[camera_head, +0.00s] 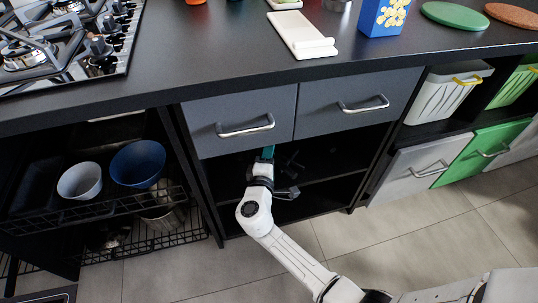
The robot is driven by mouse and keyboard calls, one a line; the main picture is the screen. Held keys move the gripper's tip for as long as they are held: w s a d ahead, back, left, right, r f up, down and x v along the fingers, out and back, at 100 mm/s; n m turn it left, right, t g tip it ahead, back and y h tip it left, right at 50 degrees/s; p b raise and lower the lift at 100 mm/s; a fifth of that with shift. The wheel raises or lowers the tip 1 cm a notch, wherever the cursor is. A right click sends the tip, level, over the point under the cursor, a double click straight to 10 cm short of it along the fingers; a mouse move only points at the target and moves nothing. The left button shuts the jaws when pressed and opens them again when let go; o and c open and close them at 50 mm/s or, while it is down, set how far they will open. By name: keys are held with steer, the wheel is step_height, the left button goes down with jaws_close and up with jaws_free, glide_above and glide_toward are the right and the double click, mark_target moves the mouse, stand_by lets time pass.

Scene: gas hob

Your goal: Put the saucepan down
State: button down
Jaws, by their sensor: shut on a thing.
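My gripper (290,175) reaches into the dark open shelf space below the two grey drawers. Its fingers are dark and hard to make out against the shelf. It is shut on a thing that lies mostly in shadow. A small teal piece (268,152) shows just above my wrist, under the drawer front. It may be part of the saucepan, but the rest of the pan is hidden by the drawers and the dark. I cannot tell whether the pan touches the shelf.
Two drawers with metal handles (245,129) hang right above my gripper. A shelf board (335,170) crosses the open space. At left, a wire rack holds a blue bowl (138,163) and a white bowl (80,181). The gas hob (70,40) is on the black worktop.

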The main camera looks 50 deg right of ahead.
steer(key=c, duration=0.9)
jaws_free()
steer(key=shift+c, duration=0.2)
steer(key=shift+r, duration=0.1)
steer(key=shift+s+a, duration=0.2)
steer(key=shift+a, duration=0.1)
steer(key=p+v, duration=0.3)
steer(key=v, duration=0.8)
steer(key=shift+s+a, duration=0.1)
steer(key=shift+a, duration=0.05)
